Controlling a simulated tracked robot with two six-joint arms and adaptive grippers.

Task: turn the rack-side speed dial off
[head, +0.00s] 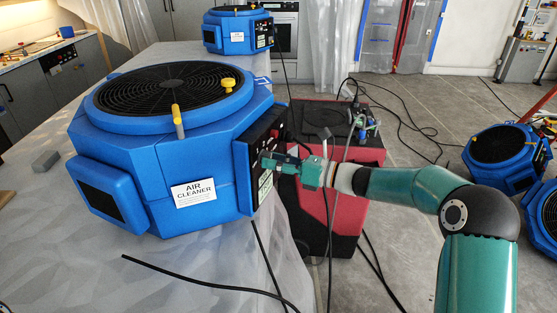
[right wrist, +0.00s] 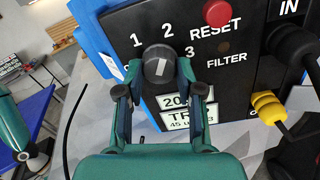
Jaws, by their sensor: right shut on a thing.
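The large blue air cleaner (head: 190,160) stands on the covered table, with its black control panel (head: 243,178) on the right side. In the right wrist view the speed dial (right wrist: 158,62) is a dark round knob with a white pointer line, with the marks 1, 2 and 3 around it. The pointer stands near upright, roughly towards the 2. My right gripper (head: 270,160) reaches the panel from the right; in the wrist view its fingers (right wrist: 158,80) are closed on both sides of the dial. My left gripper is not seen in the head view.
A red RESET button (right wrist: 217,13) and a yellow plug (right wrist: 268,106) are close to the dial. A red and black case (head: 345,210) stands beside the table, with loose cables around. A second air cleaner (head: 228,35) stands behind; others (head: 500,155) are on the floor at right.

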